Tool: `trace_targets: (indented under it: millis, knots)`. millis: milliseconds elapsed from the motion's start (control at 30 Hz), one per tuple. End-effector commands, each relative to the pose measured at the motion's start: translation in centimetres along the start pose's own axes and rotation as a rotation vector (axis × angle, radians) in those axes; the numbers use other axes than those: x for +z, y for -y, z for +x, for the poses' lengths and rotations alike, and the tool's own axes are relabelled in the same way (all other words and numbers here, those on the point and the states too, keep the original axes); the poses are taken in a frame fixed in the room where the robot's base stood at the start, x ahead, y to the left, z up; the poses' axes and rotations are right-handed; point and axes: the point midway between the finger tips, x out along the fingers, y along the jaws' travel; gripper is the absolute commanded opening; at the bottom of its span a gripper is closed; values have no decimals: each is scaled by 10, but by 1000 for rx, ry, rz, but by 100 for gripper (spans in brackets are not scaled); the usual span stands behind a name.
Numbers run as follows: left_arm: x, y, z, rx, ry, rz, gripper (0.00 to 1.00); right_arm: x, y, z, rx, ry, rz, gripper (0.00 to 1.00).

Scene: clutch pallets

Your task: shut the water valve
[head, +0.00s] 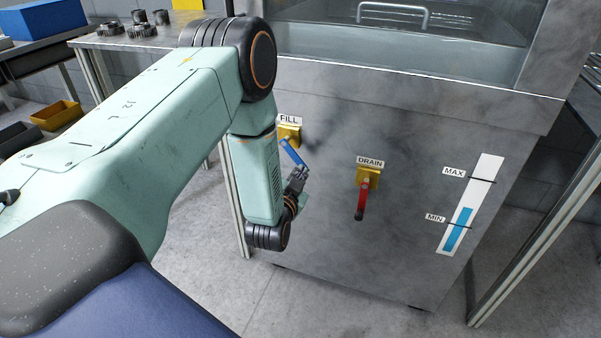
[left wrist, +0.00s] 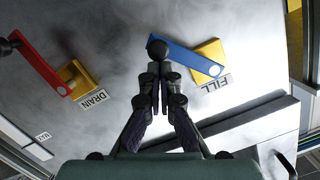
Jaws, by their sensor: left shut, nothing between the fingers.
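The water valve is the FILL valve, a yellow body (head: 289,132) with a blue lever (head: 291,152) on the front of the grey metal tank. The lever slants down to the right. In the left wrist view the blue lever (left wrist: 188,57) ends in a black knob (left wrist: 157,48) straight ahead of my fingertips. My left gripper (head: 297,178) is just below the lever's lower end; its fingers (left wrist: 159,82) are shut together with nothing between them. I cannot tell whether they touch the knob. My right gripper is not in view.
The DRAIN valve (head: 367,177) with a red lever (head: 361,204) hanging down is to the right. A level gauge (head: 491,166) shows blue a little above MIN. A table with gears (head: 141,30) stands at the left. The floor before the tank is clear.

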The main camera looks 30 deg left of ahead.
Motion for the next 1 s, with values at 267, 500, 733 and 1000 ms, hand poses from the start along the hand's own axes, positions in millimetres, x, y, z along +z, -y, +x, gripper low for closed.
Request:
trace_targets:
  millis: [267, 500, 733, 1000]
  knots:
    - [3, 0, 0, -7, 1, 44, 0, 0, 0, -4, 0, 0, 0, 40]
    - [11, 2, 1, -23, 2, 143, 0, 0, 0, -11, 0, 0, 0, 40]
    - [23, 7, 4, -54, 1, 316, 0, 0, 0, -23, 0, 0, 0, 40]
    - [36, 14, 6, -89, 2, 505, 0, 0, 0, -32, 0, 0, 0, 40]
